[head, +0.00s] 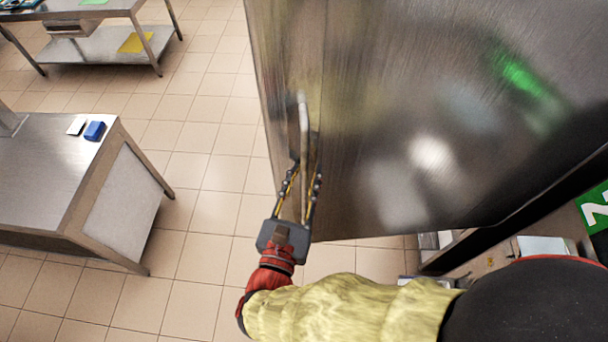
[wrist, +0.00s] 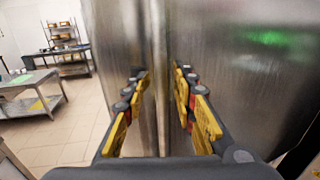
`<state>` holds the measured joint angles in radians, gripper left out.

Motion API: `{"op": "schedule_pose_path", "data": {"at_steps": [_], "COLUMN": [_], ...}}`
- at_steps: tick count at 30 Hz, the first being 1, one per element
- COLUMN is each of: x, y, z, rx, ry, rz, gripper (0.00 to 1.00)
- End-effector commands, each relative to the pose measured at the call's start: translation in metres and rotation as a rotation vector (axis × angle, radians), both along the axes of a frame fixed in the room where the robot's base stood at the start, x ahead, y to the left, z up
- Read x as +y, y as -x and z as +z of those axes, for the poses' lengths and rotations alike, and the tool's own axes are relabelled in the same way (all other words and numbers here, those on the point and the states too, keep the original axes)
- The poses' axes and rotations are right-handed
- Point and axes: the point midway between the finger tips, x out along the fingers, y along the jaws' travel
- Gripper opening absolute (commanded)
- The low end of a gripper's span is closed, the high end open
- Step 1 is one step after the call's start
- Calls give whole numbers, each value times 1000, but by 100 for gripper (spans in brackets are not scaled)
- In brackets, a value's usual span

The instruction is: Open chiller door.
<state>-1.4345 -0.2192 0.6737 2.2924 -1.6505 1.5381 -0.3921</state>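The chiller door (head: 400,120) is a tall brushed-steel panel that fills the upper right of the head view. It stands ajar, with a dark opening beneath its lower right edge. Its upright bar handle (head: 304,125) is near the door's left edge. My gripper (head: 306,168) has one finger on each side of the handle. In the wrist view the handle (wrist: 159,60) runs between the yellow-padded fingers of my gripper (wrist: 161,72), with narrow gaps seeming to show beside it. I cannot tell whether either finger touches the bar.
A steel counter (head: 50,180) with a blue item (head: 95,131) stands to the left. A steel table (head: 105,45) is at the back left. Tiled floor (head: 195,215) lies clear between the counter and door. A green sign (head: 596,207) is at the right edge.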

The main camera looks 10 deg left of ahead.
Motion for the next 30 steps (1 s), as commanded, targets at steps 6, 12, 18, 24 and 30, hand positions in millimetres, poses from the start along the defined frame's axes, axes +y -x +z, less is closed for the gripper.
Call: {"op": "schedule_pose_path", "data": {"at_steps": [6, 12, 18, 24, 30], "x": [0, 0, 0, 0, 0], "y": [0, 0, 0, 0, 0], "z": [9, 43, 78, 97, 100], "rx": [0, 0, -1, 0, 0], "ry": [-3, -7, -5, -2, 0], "rz": [0, 0, 0, 0, 0], "gripper": [27, 27, 27, 27, 27]}}
